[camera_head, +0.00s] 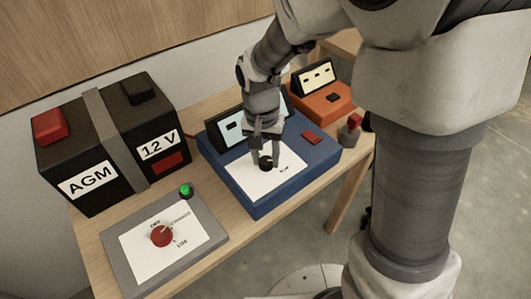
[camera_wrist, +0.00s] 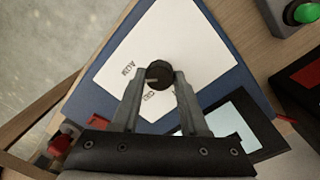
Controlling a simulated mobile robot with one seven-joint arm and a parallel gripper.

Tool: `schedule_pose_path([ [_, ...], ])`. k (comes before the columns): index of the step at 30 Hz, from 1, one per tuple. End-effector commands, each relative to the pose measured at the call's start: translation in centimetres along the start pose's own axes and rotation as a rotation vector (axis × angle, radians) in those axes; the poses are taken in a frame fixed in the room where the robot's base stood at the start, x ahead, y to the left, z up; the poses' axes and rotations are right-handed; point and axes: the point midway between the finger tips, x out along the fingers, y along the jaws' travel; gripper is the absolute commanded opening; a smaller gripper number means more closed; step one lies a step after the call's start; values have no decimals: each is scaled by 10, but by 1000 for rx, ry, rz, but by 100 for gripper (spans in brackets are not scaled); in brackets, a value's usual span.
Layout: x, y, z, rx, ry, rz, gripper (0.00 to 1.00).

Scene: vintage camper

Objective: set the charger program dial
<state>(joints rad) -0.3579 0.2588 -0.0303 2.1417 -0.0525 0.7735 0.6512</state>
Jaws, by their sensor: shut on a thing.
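The charger (camera_head: 238,192) is a blue box with a white panel (camera_head: 282,178) and a tilted screen, in the middle of the table. Its black round dial (camera_wrist: 158,70) sits on the white panel. My gripper (camera_head: 265,162) points down over the panel, its two fingers shut on the dial's sides. In the wrist view the dial stands between the fingertips, with a pale pointer line on top. The panel text beside it reads AGM, with a second label partly beside a finger. My gripper covers part of the screen in the head view.
A black battery (camera_head: 70,150) marked AGM and 12 V stands at left. In front is a grey box (camera_head: 120,262) with a red knob (camera_head: 162,236) and green button (camera_head: 186,190). An orange box (camera_head: 325,103) stands behind the charger. A red-topped item (camera_head: 352,125) is near the right edge.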

Motion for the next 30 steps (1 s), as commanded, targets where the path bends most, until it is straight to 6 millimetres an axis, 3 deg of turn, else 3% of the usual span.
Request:
schedule_pose_path([
  [12, -1, 0, -1, 182, -8, -1, 0],
  [28, -1, 0, -1, 207, -9, -2, 0],
  [29, -1, 0, -1, 207, -9, -2, 45],
  [30, -1, 0, -1, 207, -9, -2, 52],
])
